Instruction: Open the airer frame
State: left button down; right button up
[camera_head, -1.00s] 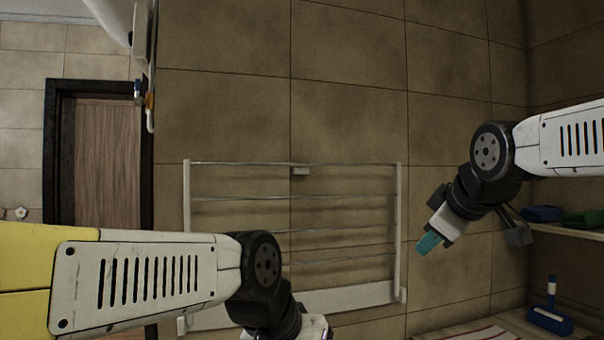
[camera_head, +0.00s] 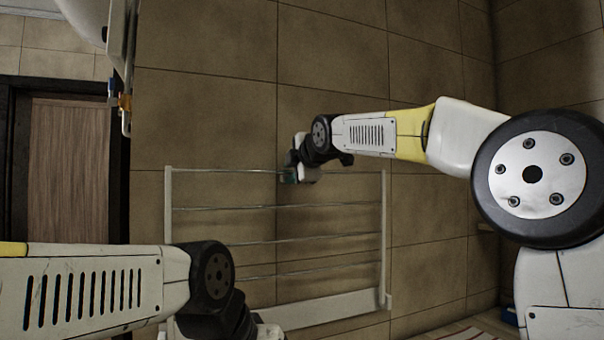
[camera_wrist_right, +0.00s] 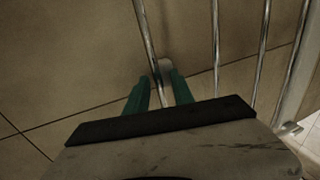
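The airer frame (camera_head: 385,240) is a white rectangle with several thin metal rods, lying close to the tiled wall in the head view. My right gripper (camera_head: 288,175) is at the middle of its top rod, covering the small white tab there. In the right wrist view the two teal fingers of this gripper (camera_wrist_right: 160,85) are apart. The top rod (camera_wrist_right: 146,35) runs down toward the gap between them, and the pale tab (camera_wrist_right: 163,68) sits at the fingertips. I see no firm grip on it. My left gripper shows only a white piece at the bottom edge; its fingers are hidden.
A wooden door (camera_head: 70,170) with a dark frame stands at the left. A white fixture with an orange part (camera_head: 125,103) is on the wall at the upper left. My left forearm overlaps the airer's lower left corner. The wall above the airer is bare.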

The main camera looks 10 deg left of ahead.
jog(key=shift+w+a+f, duration=0.1)
jog(key=shift+w+a, duration=0.1)
jog(key=shift+w, duration=0.1)
grip_shut()
dwell(1.3)
